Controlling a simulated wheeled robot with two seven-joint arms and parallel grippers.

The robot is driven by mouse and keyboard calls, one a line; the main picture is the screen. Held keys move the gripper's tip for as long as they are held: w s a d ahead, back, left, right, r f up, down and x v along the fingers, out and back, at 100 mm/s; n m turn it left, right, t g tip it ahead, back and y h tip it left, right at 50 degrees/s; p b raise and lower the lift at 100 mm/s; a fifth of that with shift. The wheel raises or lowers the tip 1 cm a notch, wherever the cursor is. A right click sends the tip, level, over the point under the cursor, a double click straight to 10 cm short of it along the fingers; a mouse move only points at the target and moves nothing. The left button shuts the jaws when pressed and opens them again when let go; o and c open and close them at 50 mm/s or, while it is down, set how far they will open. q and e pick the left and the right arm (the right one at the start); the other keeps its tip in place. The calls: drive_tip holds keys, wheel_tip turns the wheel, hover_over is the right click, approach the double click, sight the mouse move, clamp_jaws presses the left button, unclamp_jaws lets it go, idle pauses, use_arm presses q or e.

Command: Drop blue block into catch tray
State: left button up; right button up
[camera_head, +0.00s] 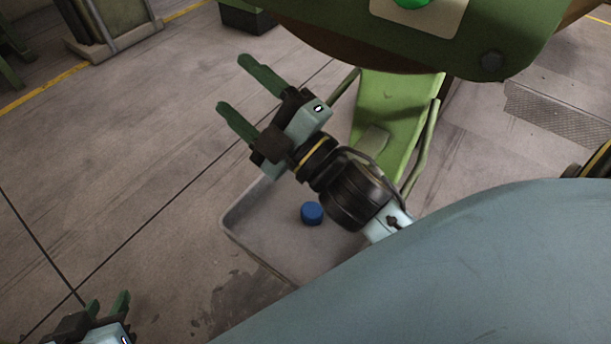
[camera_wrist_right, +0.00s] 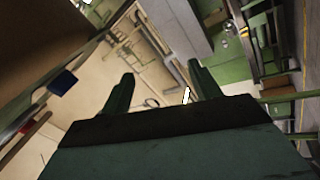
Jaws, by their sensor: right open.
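The blue block (camera_head: 311,213) lies inside the grey catch tray (camera_head: 252,254), beside my right arm in the picture. The tray is shallow, with a raised rim, and its right part is hidden by my arm and body. My right gripper (camera_head: 233,82) is open and empty, above and left of the tray in the head view. Its two green fingers, spread apart with nothing between them, also show in the right wrist view (camera_wrist_right: 160,72). My left gripper (camera_head: 107,299) shows only its top at the bottom left edge, with its green fingertips apart and nothing seen between them.
A green chute (camera_head: 390,110) with side rails comes down behind the tray, under a large green machine part (camera_head: 480,45). A dark grating (camera_head: 560,115) lies at the right. A small blue item (camera_wrist_right: 62,82) in the wrist view is unclear.

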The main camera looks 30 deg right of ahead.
drive_tip(key=d+f+m+g+h, duration=0.4)
drive_tip(key=f+m+g+h, duration=0.1)
drive_tip(key=f+m, duration=0.5)
drive_tip(key=m+g, duration=0.5)
hover_over(306, 220)
drive_tip(key=shift+h, duration=0.3)
wheel_tip(306, 220, down, 11)
drive_tip(key=shift+w+f, duration=0.1)
drive_tip(key=shift+w, duration=0.05)
drive_tip(key=shift+g, duration=0.3)
